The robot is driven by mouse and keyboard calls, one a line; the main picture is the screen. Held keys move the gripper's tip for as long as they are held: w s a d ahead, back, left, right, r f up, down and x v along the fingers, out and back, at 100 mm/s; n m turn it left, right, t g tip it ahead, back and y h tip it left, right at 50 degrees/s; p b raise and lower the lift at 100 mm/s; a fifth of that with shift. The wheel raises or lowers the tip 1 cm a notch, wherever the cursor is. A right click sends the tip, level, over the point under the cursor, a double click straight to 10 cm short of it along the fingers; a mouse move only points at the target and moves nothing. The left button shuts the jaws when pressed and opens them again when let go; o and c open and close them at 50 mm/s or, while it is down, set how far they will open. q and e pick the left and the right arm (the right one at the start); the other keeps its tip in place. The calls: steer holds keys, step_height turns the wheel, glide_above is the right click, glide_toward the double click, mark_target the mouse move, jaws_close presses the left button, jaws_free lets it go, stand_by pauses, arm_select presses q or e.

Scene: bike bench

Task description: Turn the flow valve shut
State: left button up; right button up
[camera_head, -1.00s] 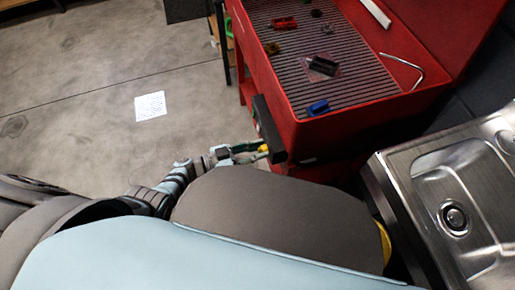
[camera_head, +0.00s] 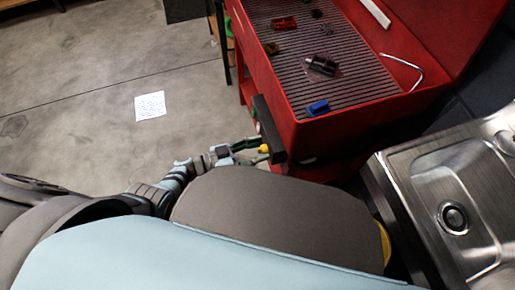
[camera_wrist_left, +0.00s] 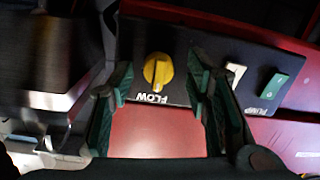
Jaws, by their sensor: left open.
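The flow valve is a round yellow knob (camera_wrist_left: 158,72) on a dark panel, with the word FLOW upside down below it in the left wrist view. Its raised grip runs roughly up and down in that view. In the head view the knob (camera_head: 264,149) is a small yellow spot at the panel's near end. My left gripper (camera_wrist_left: 158,80) is open, its green fingers to either side of the knob with gaps visible. It also shows in the head view (camera_head: 250,151), close to the panel. My right gripper is not in view.
A green PUMP switch (camera_wrist_left: 273,87) sits on the same dark panel (camera_head: 268,130), right of the knob in the wrist view. The panel is on the red bench (camera_head: 345,125), which holds several small tools. A steel sink (camera_head: 400,180) stands at right.

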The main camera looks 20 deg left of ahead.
arm_select(q)
steer(key=v, duration=1.2)
